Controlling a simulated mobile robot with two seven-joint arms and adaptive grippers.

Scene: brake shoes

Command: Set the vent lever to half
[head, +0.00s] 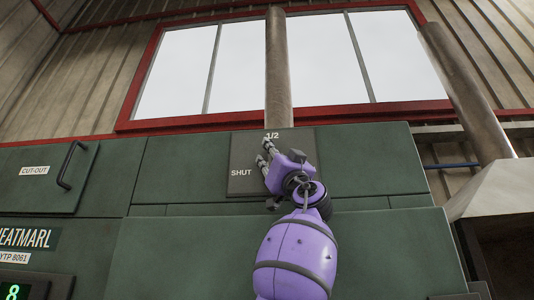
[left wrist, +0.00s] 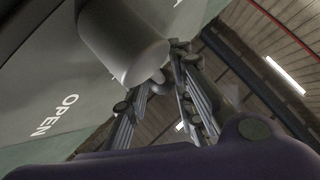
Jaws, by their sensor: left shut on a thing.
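The vent lever's dark square plate (head: 242,183) is on the green cabinet front, with "SHUT" at its left and "1/2" at its top. In the left wrist view the plate (left wrist: 30,75) shows "OPEN", and a grey rounded metal part, apparently of the lever (left wrist: 122,42), stands out from it. My left gripper (head: 266,151) is in front of the plate, fingers pointing up-left between "SHUT" and "1/2". In the left wrist view the left gripper (left wrist: 167,74) is shut on the lever's end. In the head view the lever is hidden, so its exact angle cannot be told. My right gripper is not seen.
The green cabinet (head: 180,240) fills the space around the plate. A "CUT-OUT" door with a black handle (head: 66,165) is at left. A pipe (head: 279,70) rises above the plate before a red-framed window (head: 180,75). A thicker pipe (head: 468,95) stands at right.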

